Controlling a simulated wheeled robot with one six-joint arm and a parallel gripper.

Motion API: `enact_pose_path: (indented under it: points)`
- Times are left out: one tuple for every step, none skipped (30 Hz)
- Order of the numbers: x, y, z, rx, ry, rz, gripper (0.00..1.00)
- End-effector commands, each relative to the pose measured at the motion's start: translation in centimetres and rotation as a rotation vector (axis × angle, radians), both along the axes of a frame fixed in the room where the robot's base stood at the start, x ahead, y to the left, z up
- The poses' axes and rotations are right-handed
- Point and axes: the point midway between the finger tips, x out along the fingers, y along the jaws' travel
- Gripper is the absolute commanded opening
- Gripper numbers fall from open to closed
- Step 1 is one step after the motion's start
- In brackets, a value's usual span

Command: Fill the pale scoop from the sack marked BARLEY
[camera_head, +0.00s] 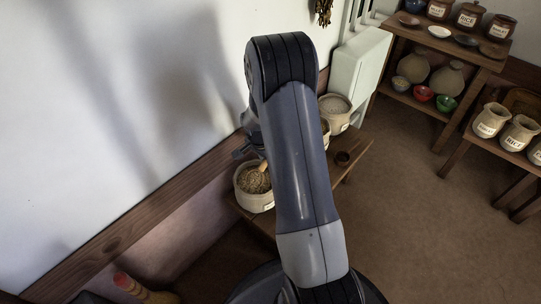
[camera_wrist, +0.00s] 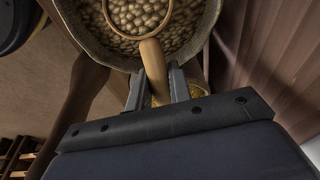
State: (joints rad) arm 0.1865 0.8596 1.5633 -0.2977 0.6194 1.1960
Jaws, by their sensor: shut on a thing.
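My gripper (camera_wrist: 157,84) is shut on the handle of a pale wooden scoop (camera_wrist: 153,62). The scoop's round bowl lies at the grain in an open sack (camera_wrist: 84,36), and round pale grains show inside its rim. I cannot tell how deep the bowl sits. In the head view, the sack (camera_head: 252,204) stands on a low wooden bench by the wall, with the scoop handle (camera_head: 263,167) rising from it. My gripper (camera_head: 250,151) is partly hidden by my arm there. The label on this sack is not readable.
Another open sack (camera_head: 335,120) stands farther back, with a part-hidden one beside my arm. A small dark cup (camera_head: 343,158) is on the bench (camera_head: 357,160). Shelves (camera_head: 400,32) with jars and bowls stand at the back right. The floor (camera_head: 410,220) at right is clear.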

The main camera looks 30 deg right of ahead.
Motion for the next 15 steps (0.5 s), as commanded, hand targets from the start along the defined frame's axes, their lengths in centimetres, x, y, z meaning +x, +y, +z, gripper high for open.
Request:
enact_pose_path:
  points:
    - [-0.2, 0.4, 0.0, 0.000, 0.000, 0.002, 0.00]
    - [-0.2, 0.5, 0.1, 0.003, 0.001, 0.001, 0.00]
    - [-0.1, 0.2, 0.1, 0.019, 0.012, -0.002, 0.00]
    - [-0.2, 0.1, 0.0, 0.031, 0.017, -0.004, 0.00]
    - [-0.1, 0.0, -0.1, 0.041, 0.021, -0.004, 0.00]
    - [-0.1, 0.0, -0.2, 0.055, 0.026, -0.002, 0.00]
    - [-0.1, 0.0, -0.3, 0.066, 0.031, -0.003, 0.00]
    - [0.0, -0.1, -0.4, 0.076, 0.036, -0.002, 0.00]
    - [0.0, -0.2, -0.4, 0.090, 0.043, -0.003, 0.00]
    - [0.0, -0.3, -0.4, 0.102, 0.048, -0.004, 0.00]
    - [0.1, -0.3, -0.4, 0.114, 0.054, -0.004, 0.00]
    - [0.1, -0.4, -0.4, 0.129, 0.059, -0.002, 0.00]
    - [0.2, -0.4, -0.5, 0.141, 0.063, -0.002, 0.00]
    - [0.2, -0.7, -0.5, 0.157, 0.073, -0.005, 0.00]
    - [0.3, -0.9, -0.5, 0.178, 0.082, -0.006, 0.00]
